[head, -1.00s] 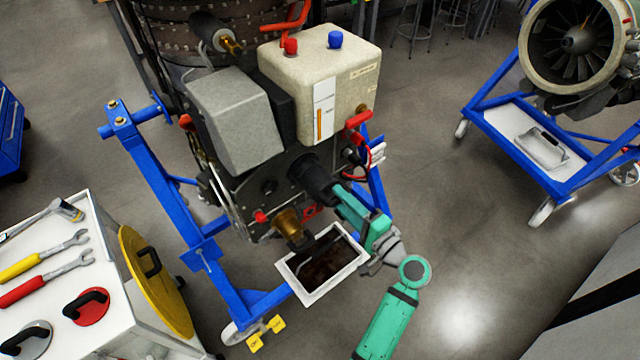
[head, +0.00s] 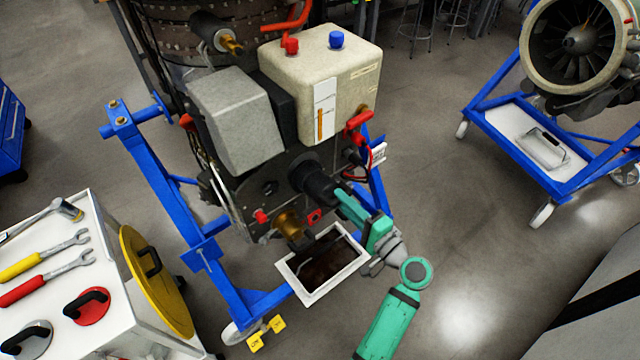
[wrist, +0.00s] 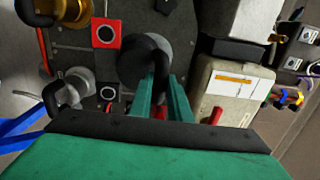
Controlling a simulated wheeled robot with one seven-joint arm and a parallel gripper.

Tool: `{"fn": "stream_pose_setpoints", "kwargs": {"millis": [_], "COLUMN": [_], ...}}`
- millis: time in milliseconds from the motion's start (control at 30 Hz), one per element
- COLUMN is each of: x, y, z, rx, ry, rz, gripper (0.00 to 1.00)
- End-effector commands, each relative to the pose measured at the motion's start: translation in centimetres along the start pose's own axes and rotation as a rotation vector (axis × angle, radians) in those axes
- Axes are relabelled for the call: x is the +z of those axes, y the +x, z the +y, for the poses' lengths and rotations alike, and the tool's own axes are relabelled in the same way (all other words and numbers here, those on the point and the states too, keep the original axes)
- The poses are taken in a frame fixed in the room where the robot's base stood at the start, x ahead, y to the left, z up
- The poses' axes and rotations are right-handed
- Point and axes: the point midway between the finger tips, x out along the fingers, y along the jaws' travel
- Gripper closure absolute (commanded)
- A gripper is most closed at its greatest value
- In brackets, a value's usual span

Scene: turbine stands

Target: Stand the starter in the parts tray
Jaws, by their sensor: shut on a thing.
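The starter (head: 312,182) appears to be the dark cylinder with a black handle on the lower front of the engine accessory unit. In the wrist view its round black end (wrist: 140,62) faces me, against or very close to the dark plate. My gripper (head: 343,203) is shut on its handle; the green fingers (wrist: 161,100) also show in the wrist view. A white-rimmed tray (head: 345,279) with a dark, stained bottom lies low on the blue stand, below the starter. I cannot tell whether this is the parts tray.
A brass fitting (head: 289,223) and red fittings sit beside the starter. A blue stand (head: 170,190) frames the unit. A white trolley (head: 115,310) with wrenches and handled covers stands at left. Another engine stand (head: 520,135) is at right, with open floor between.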

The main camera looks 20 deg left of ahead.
Motion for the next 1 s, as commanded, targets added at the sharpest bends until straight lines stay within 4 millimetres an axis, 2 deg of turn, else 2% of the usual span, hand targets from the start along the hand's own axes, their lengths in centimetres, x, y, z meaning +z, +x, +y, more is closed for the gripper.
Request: {"fn": "stream_pose_setpoints", "kwargs": {"millis": [333,1000], "x": [0.2,-0.1], "y": [-0.1,-1.4], "z": [-0.3,-0.6], "rx": [-0.006,-0.006], "ry": [-0.003,-0.004], "rz": [-0.005,0.002], "gripper": [1.00,1.00]}}
